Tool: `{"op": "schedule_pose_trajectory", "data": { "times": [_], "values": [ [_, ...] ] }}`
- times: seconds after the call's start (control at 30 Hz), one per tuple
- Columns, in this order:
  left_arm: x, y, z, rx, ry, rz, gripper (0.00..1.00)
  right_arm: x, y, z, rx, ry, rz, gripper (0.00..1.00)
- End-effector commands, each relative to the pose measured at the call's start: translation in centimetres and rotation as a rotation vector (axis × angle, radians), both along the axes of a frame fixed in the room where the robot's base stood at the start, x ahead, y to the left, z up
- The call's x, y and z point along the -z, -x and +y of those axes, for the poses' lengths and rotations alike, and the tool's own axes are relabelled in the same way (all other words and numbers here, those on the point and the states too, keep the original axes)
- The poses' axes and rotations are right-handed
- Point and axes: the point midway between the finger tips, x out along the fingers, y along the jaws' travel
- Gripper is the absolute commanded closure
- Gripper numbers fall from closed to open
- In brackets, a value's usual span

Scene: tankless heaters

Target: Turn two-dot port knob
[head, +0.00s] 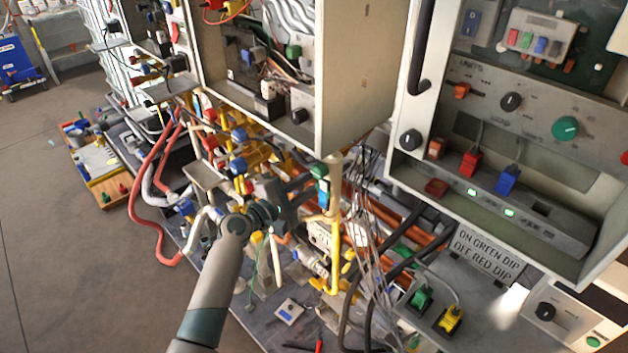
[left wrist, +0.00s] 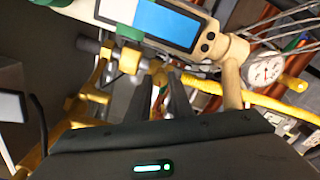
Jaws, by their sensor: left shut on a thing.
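My left gripper (head: 303,188) reaches from the lower left to the pipework under the middle cabinet. In the left wrist view its two dark fingers (left wrist: 163,92) close around a small yellow knob (left wrist: 158,74) below a cream pipe. The fingers hide much of the knob, and I cannot make out any dot marks on it. A green-ended meter with a blue screen (left wrist: 168,24) and two round dark buttons sits just beyond the fingers; it also shows in the head view (head: 322,187). My right gripper is not in view.
A round white gauge (left wrist: 264,70) is right of the fingers in the left wrist view. A yellow vertical pipe (head: 335,255), loose grey wires (head: 368,240) and the open middle cabinet (head: 345,70) crowd the gripper.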

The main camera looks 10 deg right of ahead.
Motion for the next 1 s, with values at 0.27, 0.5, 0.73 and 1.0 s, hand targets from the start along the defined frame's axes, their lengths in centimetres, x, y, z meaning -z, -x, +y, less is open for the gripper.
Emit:
{"op": "schedule_pose_trajectory", "data": {
  "times": [0.27,0.5,0.73,1.0],
  "values": [
    [0.1,0.0,0.0,0.000,-0.002,0.000,0.61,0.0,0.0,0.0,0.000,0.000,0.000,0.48],
    [0.1,0.0,0.1,0.000,-0.002,0.000,0.61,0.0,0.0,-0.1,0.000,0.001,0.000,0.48],
    [0.2,0.6,1.0,-0.001,-0.003,-0.001,0.61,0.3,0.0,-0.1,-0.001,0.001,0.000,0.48],
    [0.3,2.7,4.2,-0.002,-0.003,-0.003,0.61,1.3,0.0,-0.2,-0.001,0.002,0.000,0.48]
  ]
}}
